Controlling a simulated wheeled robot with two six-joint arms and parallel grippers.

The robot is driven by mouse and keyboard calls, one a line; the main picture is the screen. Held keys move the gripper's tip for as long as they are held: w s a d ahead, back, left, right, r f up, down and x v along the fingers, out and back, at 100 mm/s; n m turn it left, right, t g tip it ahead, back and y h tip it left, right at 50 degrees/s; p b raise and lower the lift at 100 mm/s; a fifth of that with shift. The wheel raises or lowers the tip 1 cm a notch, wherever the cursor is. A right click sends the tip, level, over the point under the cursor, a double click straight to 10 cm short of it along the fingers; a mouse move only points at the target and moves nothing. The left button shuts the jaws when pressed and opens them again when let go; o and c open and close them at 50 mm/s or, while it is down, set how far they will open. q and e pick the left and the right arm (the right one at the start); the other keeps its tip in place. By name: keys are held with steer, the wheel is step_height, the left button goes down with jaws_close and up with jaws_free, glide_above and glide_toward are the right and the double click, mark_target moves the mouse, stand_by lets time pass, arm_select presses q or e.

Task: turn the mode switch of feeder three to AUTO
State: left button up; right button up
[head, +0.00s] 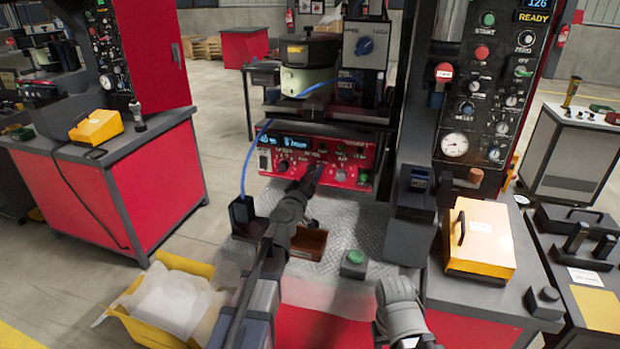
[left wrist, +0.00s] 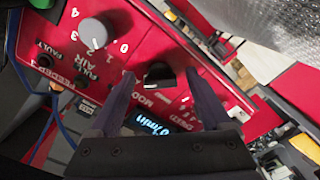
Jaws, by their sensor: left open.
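The red feeder control panel (head: 266,158) is at the centre of the head view, below the bowl feeder. In the left wrist view the panel (left wrist: 262,98) appears upside down. The black mode switch knob (left wrist: 158,73) has lettering starting "MOD" beside it. Its setting cannot be read. My left gripper (head: 317,172) is in front of the panel and hides part of it. In the left wrist view the open fingers of the gripper (left wrist: 161,80) lie on either side of the knob, with visible gaps. My right arm shows at the bottom of the head view; its fingers do not.
A grey air knob (left wrist: 92,33) is beside the mode switch, and a lit display (left wrist: 165,127) is close to the fingers. Below the panel are a brown bin (head: 308,243) and a green button (head: 355,257). A yellow box (head: 480,238) stands at the right.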

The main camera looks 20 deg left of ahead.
arm_select(q)
steer(key=s, duration=0.7)
steer(key=shift+s+a, duration=0.15)
steer(key=shift+s, duration=0.25)
steer(key=shift+s+f, duration=0.1)
